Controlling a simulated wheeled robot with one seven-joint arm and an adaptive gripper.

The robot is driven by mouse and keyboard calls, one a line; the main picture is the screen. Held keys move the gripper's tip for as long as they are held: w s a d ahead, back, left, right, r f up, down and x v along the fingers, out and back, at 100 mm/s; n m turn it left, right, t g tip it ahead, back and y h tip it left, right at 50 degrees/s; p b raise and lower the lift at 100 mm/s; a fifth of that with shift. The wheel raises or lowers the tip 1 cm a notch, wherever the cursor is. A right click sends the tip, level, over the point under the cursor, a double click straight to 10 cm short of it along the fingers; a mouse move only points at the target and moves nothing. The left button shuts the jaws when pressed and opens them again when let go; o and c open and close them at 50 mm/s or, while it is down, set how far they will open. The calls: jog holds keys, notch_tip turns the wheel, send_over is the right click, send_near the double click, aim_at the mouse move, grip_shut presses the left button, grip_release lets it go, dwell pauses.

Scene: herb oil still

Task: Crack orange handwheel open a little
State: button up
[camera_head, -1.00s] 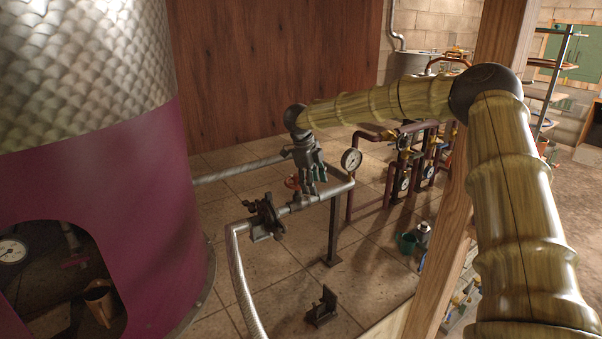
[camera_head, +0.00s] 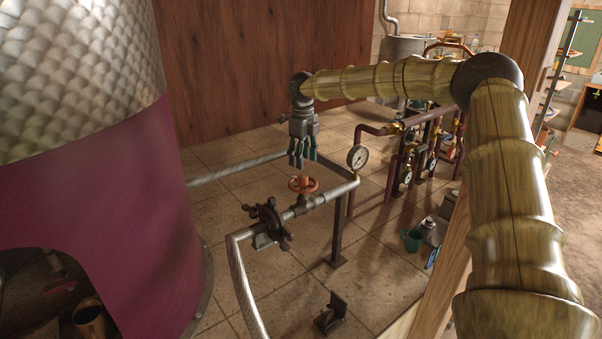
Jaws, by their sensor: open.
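The orange handwheel (camera_head: 303,184) sits on top of a valve on the pale metal pipe (camera_head: 330,195), between a dark flanged fitting and a round gauge. The dark flanged fitting (camera_head: 267,224) is to the left of the wheel.
A white-faced gauge (camera_head: 357,158) stands on the pipe close to the right of my gripper. The large purple still (camera_head: 120,215) fills the left. A wooden post (camera_head: 450,270) stands at the right. Maroon pipes (camera_head: 376,185) with gauges run behind. Tiled floor lies open around the pipe stand.

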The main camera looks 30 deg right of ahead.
aim_at(303, 176)
notch_tip(303, 176, down, 7)
jog(key=shift+d+f+p, duration=0.1)
jog(key=shift+f+p, duration=0.1)
jog(key=shift+p, duration=0.85)
jog(key=c, duration=1)
